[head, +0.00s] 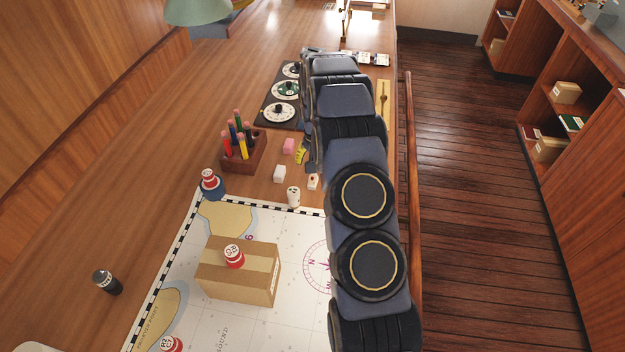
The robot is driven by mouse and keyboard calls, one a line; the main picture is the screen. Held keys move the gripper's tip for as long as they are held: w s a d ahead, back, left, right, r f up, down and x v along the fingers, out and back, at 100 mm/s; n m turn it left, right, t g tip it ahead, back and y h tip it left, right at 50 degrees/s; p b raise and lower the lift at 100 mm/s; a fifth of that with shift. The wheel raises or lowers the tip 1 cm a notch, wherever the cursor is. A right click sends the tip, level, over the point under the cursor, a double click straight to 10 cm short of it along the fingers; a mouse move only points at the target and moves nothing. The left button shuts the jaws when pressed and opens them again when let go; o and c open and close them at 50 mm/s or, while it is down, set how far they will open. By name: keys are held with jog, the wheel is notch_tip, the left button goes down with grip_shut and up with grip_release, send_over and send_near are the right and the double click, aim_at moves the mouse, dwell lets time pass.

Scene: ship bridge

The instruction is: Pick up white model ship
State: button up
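I cannot clearly make out a white model ship. Several small white things stand on the wooden table (165,195) just left of my arm: a white block (279,174), a white piece with a red mark (313,182), and a white rounded piece with dark marks (293,197). None is clearly ship-shaped at this size. My arm stretches up the picture across the table's right side and hides what lies under it. My gripper's fingers cannot be seen, so whether they are open or shut does not show.
A pen holder (243,160) with coloured pens, a pink block (288,146) and a dial panel (277,113) stand left of my arm. A chart (205,325) bears a cardboard box (225,278) with a red-and-white piece (234,256). A wooden rail (412,200) edges the table.

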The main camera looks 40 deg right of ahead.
aim_at(313, 176)
jog(key=f, duration=0.6)
jog(key=shift+w+a+f, duration=0.1)
jog(key=shift+w+f, duration=0.15)
jog(key=shift+f, duration=0.15)
grip_shut()
